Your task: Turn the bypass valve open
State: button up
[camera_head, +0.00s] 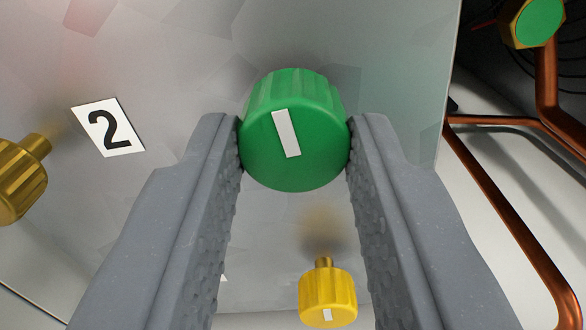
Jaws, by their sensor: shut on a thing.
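A green ribbed knob (294,130) with a white marker line sits on a grey metal panel, in the upper middle of the view. The marker line is near upright, its top leaning a little left. My gripper (295,145) is shut on the green knob, one grey textured finger against each side. No label beside this knob shows, so I cannot tell from the view whether it is the bypass valve.
A yellow knob (327,297) lies below, between my fingers. A brass knob (20,180) and a label "2" (108,128) are at left. Copper pipes (500,205) and a green-capped brass fitting (533,22) are at right, beyond the panel (390,60) edge.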

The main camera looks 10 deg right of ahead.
jog(key=n+p, duration=0.1)
jog(key=n, duration=0.7)
jog(key=shift+n+p, duration=0.4)
jog(key=n, duration=0.3)
jog(key=shift+s+f+n+p, duration=0.1)
jog(key=shift+n+p, duration=0.2)
jog(key=shift+p, duration=0.05)
jog(key=shift+a+n+p, duration=0.1)
jog(key=shift+n+p, duration=0.35)
jog(key=shift+n, duration=1.85)
jog(key=o, duration=1)
jog(key=shift+s, duration=0.1)
